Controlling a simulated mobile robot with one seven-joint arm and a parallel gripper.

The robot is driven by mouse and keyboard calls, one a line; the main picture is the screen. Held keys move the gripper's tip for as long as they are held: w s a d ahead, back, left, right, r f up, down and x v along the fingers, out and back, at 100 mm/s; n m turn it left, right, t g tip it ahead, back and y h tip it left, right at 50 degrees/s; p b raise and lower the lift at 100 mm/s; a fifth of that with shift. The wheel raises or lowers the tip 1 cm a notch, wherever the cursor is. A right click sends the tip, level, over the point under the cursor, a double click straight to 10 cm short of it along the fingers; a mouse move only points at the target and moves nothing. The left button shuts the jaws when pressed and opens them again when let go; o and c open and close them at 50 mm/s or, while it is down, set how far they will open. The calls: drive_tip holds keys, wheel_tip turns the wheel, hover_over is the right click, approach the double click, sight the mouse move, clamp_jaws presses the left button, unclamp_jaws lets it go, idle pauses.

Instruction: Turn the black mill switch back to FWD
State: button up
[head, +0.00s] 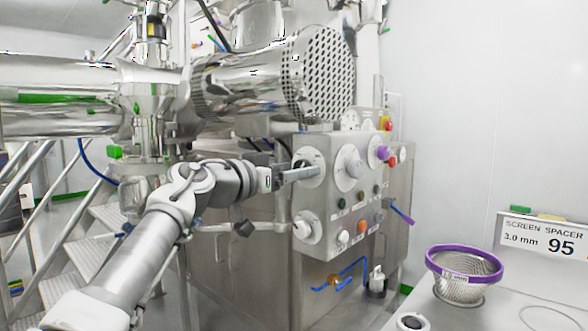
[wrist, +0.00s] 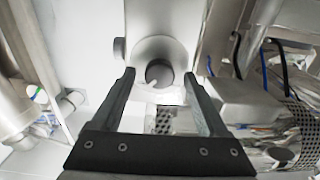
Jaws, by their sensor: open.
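The grey control box (head: 316,217) carries several dials and buttons on its front. My gripper (head: 316,172) reaches from the left to the upper-left round plate of this box. A small dark part, which looks like the black mill switch (head: 300,164), shows at that plate, mostly covered by my fingers. In the wrist view my gripper (wrist: 158,76) is open, with one finger on each side. A dark round knob (wrist: 158,70) on a pale round plate sits between the fingertips. I cannot tell whether the fingers touch it. The FWD marking and the switch's pointing direction are not readable.
Other dials (head: 349,161), a purple knob (head: 382,153) and several coloured buttons are close by on the box. A perforated steel guard (head: 322,75) hangs above. A purple-rimmed sieve basket (head: 463,264) stands on the bench at the lower right, near a screen-spacer sign (head: 545,240).

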clamp_jaws()
idle(0.3)
drive_tip(key=shift+n, duration=0.3)
drive_tip(key=shift+n+p, duration=2.85)
drive_tip(key=shift+n, duration=5.75)
